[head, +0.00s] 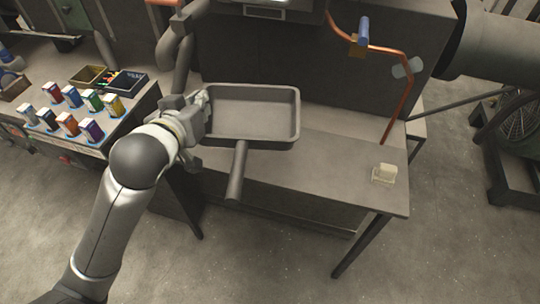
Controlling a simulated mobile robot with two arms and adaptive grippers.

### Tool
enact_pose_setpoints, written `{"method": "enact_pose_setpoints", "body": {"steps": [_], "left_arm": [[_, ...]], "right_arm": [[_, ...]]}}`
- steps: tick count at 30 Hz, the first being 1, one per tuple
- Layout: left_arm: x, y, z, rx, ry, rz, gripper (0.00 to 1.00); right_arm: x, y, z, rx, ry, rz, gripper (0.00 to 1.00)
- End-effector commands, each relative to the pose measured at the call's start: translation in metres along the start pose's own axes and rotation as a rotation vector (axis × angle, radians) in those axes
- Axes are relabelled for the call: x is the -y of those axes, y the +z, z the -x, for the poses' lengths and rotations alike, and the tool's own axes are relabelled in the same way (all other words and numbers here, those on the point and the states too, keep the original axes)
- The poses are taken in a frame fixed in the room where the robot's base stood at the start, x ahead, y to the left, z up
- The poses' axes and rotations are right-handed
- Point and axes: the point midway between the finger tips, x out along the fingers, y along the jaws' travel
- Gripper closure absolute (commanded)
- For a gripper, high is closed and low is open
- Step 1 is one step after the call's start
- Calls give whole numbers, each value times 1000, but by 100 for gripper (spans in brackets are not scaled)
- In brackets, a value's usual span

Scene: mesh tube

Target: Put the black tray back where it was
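The black tray (255,118), a dark grey empty rectangular pan, is level over the left part of the grey table (330,160). My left gripper (205,108) is at the tray's left edge, with its fingers closed on the rim. The fingertips are partly hidden by the gripper body and the rim. A gap between the tray and the tabletop cannot be judged clearly. My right gripper is not in view.
A small cream block-like holder (384,173) is at the table's right end. A copper pipe (403,97) rises behind it. A bench with several coloured boxes (93,100) and small bins (123,80) is at left.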

Motion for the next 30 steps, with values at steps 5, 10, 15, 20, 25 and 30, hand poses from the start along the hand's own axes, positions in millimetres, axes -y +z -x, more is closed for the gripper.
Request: {"method": "enact_pose_setpoints", "body": {"steps": [5,10,15,20,25,30], "left_arm": [[-34,57,-26,21,96,-37,100],[-62,93,-39,21,170,-63,100],[-72,104,-46,18,198,-75,100],[-61,103,-73,18,197,-77,100],[-48,103,-108,18,197,-75,100],[-36,106,-141,20,198,-75,100]], "right_arm": [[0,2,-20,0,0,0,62],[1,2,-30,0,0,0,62],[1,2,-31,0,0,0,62],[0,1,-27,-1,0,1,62],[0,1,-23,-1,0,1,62],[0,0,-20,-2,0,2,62]]}}
